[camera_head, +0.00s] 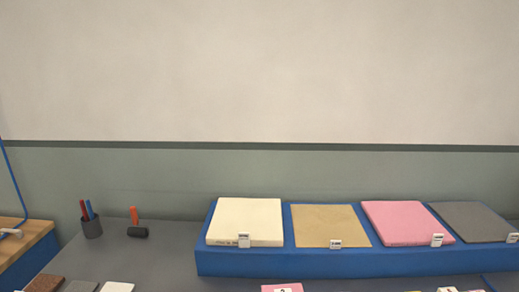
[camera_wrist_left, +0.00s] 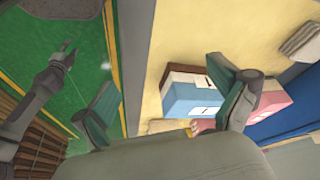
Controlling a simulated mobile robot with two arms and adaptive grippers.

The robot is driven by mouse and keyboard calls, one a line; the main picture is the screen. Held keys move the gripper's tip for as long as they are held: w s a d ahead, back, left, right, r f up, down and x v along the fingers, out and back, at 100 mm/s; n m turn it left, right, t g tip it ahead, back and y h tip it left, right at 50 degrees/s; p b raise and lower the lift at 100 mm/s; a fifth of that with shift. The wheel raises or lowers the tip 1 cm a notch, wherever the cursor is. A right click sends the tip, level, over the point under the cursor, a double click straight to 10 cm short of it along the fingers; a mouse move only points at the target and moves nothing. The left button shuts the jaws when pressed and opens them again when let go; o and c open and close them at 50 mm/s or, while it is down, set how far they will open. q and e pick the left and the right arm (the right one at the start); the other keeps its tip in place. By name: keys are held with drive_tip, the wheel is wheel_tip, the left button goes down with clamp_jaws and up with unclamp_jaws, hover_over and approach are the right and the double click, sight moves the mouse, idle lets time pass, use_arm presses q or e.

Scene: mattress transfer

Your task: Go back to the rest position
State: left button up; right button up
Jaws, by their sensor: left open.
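My left gripper (camera_wrist_left: 162,75) is open in the left wrist view, its two green-grey fingers wide apart. Nothing is held between them. Beyond the fingers lie a pale yellow surface and a blue block with a white label (camera_wrist_left: 190,98). A pink block (camera_wrist_left: 275,100) is partly hidden behind the right finger. Neither gripper shows in the head view. A grey jointed arm (camera_wrist_left: 42,88) shows at the left of the wrist view over a green floor; I cannot tell whose it is.
In the head view a blue stand (camera_head: 290,262) holds a cream slab (camera_head: 245,220), a tan slab (camera_head: 328,224), a pink slab (camera_head: 408,221) and a grey slab (camera_head: 472,220). A pen cup (camera_head: 92,228) and an orange-handled mallet (camera_head: 136,226) stand left. A wooden-topped bench (camera_head: 20,240) is far left.

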use_arm(q)
drive_tip(key=s+a+f+n+t+y, duration=0.2)
drive_tip(key=s+a+f+n+y, duration=0.1)
drive_tip(key=s+a+n, duration=1)
wheel_tip(320, 180, down, 24)
drive_tip(key=s+a+f+m+g, duration=0.1)
drive_tip(key=s+a+m+g, duration=0.1)
drive_tip(key=s+a+f+g, duration=0.1)
drive_tip(key=s+a+f, duration=0.1)
drive_tip(key=s+f, duration=1.5)
drive_tip(key=shift+a+f+y, duration=0.15)
drive_tip(key=shift+a+y, duration=0.2)
drive_tip(key=shift+y, duration=0.05)
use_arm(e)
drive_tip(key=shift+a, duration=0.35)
